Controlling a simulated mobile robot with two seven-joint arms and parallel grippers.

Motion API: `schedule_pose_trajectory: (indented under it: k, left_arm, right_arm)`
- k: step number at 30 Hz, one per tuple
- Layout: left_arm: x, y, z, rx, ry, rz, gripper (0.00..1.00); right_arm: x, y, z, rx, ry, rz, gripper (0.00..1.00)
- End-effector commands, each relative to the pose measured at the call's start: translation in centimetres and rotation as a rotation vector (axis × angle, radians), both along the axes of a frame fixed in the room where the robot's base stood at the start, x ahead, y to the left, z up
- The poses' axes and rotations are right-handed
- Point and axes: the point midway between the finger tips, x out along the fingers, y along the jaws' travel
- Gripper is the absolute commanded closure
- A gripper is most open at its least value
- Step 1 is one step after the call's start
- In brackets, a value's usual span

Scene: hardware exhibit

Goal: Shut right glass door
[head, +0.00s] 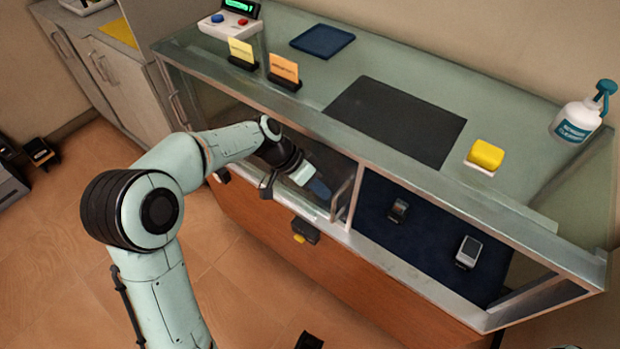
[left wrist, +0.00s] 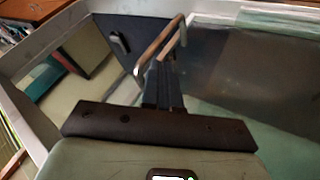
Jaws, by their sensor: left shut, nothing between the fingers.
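The display counter has a glass front with metal frames. Its right part stands open in the head view, showing a dark blue mat (head: 375,215) inside. A metal bar handle (head: 343,190) of a glass door stands at the left side of this opening; it also shows in the left wrist view (left wrist: 157,47). My left gripper (head: 320,189) is shut and empty, just left of the handle in the head view. In the left wrist view its dark fingers (left wrist: 165,80) reach up to the handle; I cannot tell whether they touch it. My right gripper is not in view.
A phone-like device (head: 468,252) and a smaller one (head: 398,210) stand on the mat. A small dark lock-like box (head: 305,231) sticks out from the front below.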

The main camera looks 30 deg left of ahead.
Motion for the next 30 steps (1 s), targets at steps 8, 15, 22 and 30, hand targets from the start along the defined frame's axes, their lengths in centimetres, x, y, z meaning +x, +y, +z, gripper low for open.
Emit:
schedule_pose_trajectory:
  k: [8,15,22,30]
  left_arm:
    - [0.3,-0.8,-1.0,-0.001,0.0,0.0,1.0]
    - [0.3,-0.8,-1.0,-0.001,0.0,0.0,1.0]
    - [0.1,-2.3,-1.1,0.0,-0.001,-0.004,1.0]
    - [-0.5,-9.0,-1.1,-0.003,0.0,-0.012,1.0]
  right_arm:
    - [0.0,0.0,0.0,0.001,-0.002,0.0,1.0]
    - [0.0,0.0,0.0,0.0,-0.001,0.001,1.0]
    - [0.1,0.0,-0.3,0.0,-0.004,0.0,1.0]
    - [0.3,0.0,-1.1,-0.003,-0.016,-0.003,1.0]
